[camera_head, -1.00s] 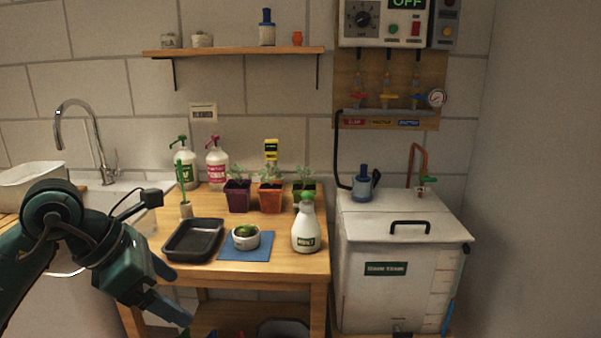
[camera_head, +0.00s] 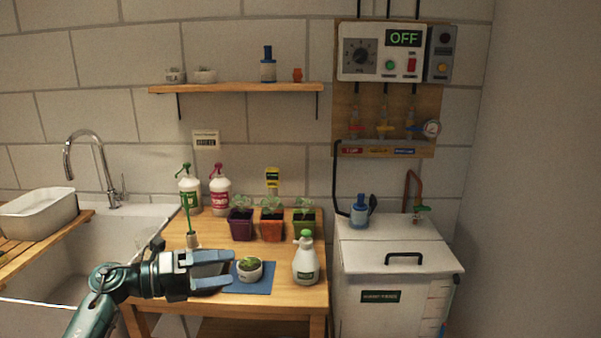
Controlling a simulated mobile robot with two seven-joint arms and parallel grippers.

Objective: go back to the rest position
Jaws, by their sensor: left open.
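My left gripper (camera_head: 229,269) is open and empty, its two fingers pointing right in front of the wooden table (camera_head: 285,297). It covers most of the dark tray; a little of the tray (camera_head: 208,291) shows between the fingers. The fingertips appear close to the left side of a white pot with a green plant (camera_head: 249,271), which stands on a blue mat (camera_head: 262,286). I cannot tell how high the gripper is above the table. My right gripper is out of view.
A white spray bottle (camera_head: 305,262) stands right of the mat. Several potted seedlings (camera_head: 271,222) and two bottles, green-topped (camera_head: 189,194) and red-topped (camera_head: 219,194), stand behind. A sink (camera_head: 110,255) lies left, a white tank (camera_head: 395,262) right.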

